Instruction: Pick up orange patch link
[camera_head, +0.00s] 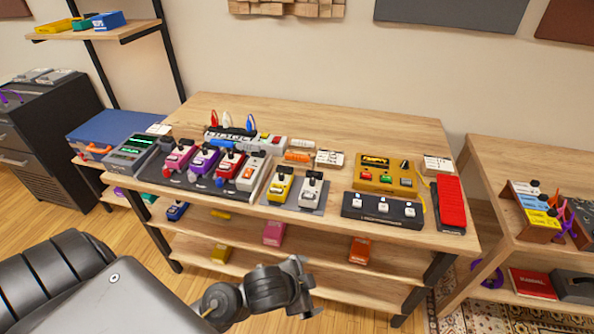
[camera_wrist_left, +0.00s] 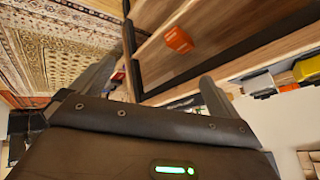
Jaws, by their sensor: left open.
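Two small orange things could be the orange patch link, and I cannot tell which is it. One (camera_head: 298,156) lies at the back of the wooden table, behind the pedals; the other (camera_head: 97,149) is at the front of the blue case on the left. My left arm comes in low, and its end is in front of the table, below its top and well away from both. In the left wrist view my left gripper (camera_wrist_left: 160,68) is open and nothing shows between its fingers. My right gripper is out of view.
The wooden table (camera_head: 310,112) carries several pedals, with a red pedal (camera_head: 451,203) at its right. Its lower shelves hold an orange pedal (camera_head: 360,250), which also seems to show in the left wrist view (camera_wrist_left: 178,39). A blue case (camera_head: 115,124) stands left.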

